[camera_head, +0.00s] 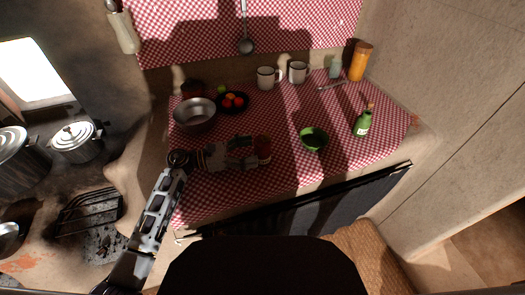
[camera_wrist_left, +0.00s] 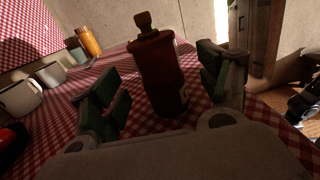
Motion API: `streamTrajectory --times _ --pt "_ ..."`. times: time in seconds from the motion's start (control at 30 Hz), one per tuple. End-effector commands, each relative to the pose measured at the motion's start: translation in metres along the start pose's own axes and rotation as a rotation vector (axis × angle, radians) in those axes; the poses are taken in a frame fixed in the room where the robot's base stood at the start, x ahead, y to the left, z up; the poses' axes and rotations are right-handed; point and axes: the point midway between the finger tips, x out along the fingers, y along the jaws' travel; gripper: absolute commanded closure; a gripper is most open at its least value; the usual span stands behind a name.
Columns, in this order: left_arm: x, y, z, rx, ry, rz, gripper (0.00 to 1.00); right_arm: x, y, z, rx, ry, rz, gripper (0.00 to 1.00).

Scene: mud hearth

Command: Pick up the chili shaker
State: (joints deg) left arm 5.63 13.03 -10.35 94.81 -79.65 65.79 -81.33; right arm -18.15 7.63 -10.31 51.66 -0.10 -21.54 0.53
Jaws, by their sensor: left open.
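The chili shaker (camera_head: 264,146), small and reddish, stands on the checked cloth left of the green bowl. In the left wrist view a dark red shaker (camera_wrist_left: 160,75) with a pale label edge stands upright between the fingers. A brownish knob shows above its top; I cannot tell whether it belongs to the shaker or to something behind. My left gripper (camera_head: 250,152) is open, low over the cloth, with its green-padded fingers on either side of the shaker. A gap shows beside each finger in the wrist view.
A green bowl (camera_head: 314,140) and green bottle (camera_head: 362,123) stand to the right. A metal pot (camera_head: 194,115), a dark bowl (camera_head: 221,105) of red and orange items and two mugs (camera_head: 266,78) stand behind. The counter's front edge is close; the cloth between the bowl and bottle is clear.

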Motion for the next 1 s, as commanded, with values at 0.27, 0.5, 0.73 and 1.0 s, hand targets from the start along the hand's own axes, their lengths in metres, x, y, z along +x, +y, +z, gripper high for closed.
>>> streamTrajectory --times 0.27,0.5,0.73,1.0 --pt "0.021 0.002 0.002 -0.001 -0.003 0.000 0.24 -0.001 0.001 0.011 -0.001 -0.010 0.001 1.00" --pt "0.041 0.002 0.002 0.000 -0.002 0.000 0.24 -0.001 0.003 0.025 -0.003 -0.028 0.003 1.00" --pt "0.049 0.002 0.001 0.000 0.000 0.000 0.24 -0.001 0.004 0.025 -0.004 -0.023 0.004 1.00" --pt "0.049 0.002 0.001 0.000 0.000 0.000 0.24 -0.001 0.005 0.021 -0.004 -0.018 0.005 1.00"
